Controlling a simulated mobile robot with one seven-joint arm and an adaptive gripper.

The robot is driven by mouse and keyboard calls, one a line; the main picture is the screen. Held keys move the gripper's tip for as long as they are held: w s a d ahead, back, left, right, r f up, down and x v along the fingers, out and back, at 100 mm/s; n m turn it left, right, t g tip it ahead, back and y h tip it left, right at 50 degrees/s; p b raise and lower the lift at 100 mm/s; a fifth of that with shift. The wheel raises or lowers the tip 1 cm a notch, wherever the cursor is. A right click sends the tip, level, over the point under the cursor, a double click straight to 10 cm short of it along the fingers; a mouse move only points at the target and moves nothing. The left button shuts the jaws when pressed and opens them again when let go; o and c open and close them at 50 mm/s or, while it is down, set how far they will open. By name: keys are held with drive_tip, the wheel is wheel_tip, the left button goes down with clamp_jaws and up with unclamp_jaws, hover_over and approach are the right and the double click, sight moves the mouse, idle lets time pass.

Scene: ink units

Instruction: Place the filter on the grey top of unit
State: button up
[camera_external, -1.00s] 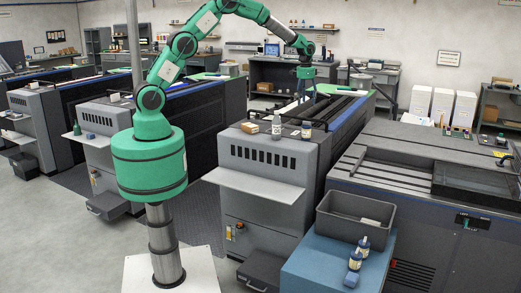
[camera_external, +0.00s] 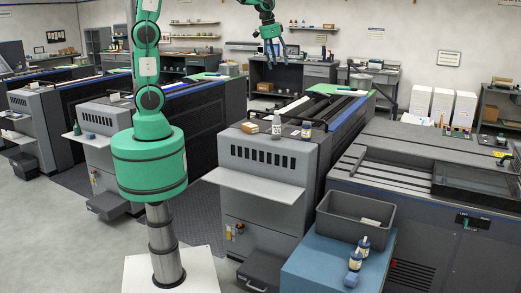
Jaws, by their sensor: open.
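My gripper (camera_external: 273,52) is raised above the back of the middle ink unit, with its fingers apart and nothing visible between them. The middle ink unit (camera_external: 262,160) has a grey top (camera_external: 293,140) at its front end. On that top stand a small cardboard box (camera_external: 250,127), a white bottle (camera_external: 276,127) and a small dark-blue-and-white container (camera_external: 306,130). A pale item (camera_external: 371,222) lies in the grey bin (camera_external: 335,229) at the front right. I cannot tell for sure which thing is the filter.
A wide machine (camera_external: 420,200) stands to the right. More units (camera_external: 105,140) stand to the left. A white shelf (camera_external: 253,188) juts from the middle unit's front.

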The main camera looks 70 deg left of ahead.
drive_tip(key=s+d+r+t, duration=0.1)
drive_tip(key=s+d+r, duration=0.1)
drive_tip(key=s, duration=0.6)
drive_tip(key=s+d+r, duration=0.2)
drive_tip(key=s+r, duration=0.1)
drive_tip(key=s, duration=0.5)
drive_tip(key=s+d+f+n+t, duration=0.1)
drive_tip(key=s+d+f, duration=0.1)
drive_tip(key=s, duration=1.4)
drive_tip(key=shift+d+f+t, duration=0.4)
drive_tip(key=shift+f, duration=0.25)
wheel_tip(320, 180, down, 19)
drive_tip(key=b, duration=1.9)
